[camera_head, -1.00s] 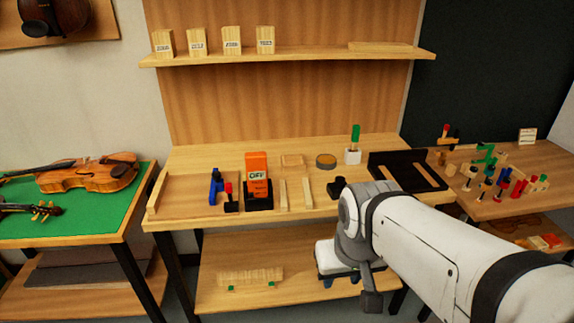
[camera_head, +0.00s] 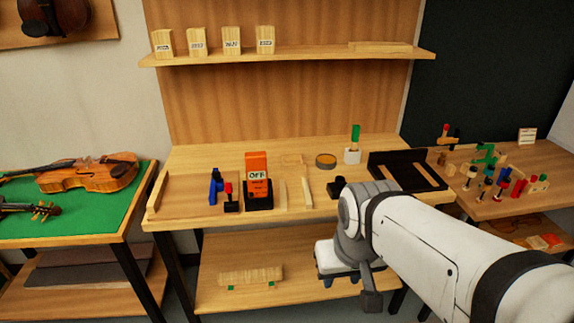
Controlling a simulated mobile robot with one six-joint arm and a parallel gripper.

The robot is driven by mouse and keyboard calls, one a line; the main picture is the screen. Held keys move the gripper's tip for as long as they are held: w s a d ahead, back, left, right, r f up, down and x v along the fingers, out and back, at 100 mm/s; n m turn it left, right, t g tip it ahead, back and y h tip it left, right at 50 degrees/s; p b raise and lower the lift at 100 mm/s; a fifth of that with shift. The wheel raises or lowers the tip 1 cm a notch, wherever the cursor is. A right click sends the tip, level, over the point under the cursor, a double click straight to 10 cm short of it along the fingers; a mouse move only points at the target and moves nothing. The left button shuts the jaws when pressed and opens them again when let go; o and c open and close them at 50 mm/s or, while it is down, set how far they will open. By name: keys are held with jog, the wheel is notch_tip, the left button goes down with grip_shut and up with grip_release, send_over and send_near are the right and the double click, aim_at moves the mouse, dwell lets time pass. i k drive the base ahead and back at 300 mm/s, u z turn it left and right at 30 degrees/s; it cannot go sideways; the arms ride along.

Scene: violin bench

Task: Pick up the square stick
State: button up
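Two slim pale wooden sticks lie side by side on the middle bench, just right of the orange box marked OFF. The left stick (camera_head: 283,195) and the right stick (camera_head: 307,192) both point away from me. They are too small here to tell which one is square in section. My arm reaches in from the lower right, and its bulky joint is at the bench's front edge, right of the sticks.
The orange box (camera_head: 257,170) stands in a black holder left of the sticks. Blue and red-topped tools (camera_head: 216,186) stand further left. A round tin (camera_head: 326,160), a white holder (camera_head: 352,157) and a black tray (camera_head: 389,170) are to the right. A shelf (camera_head: 300,57) hangs above.

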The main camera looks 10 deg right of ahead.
aim_at(307, 195)
jog(key=u, duration=3.1)
jog(key=k, duration=1.2)
jog(key=z, duration=1.95)
jog(key=i, duration=1)
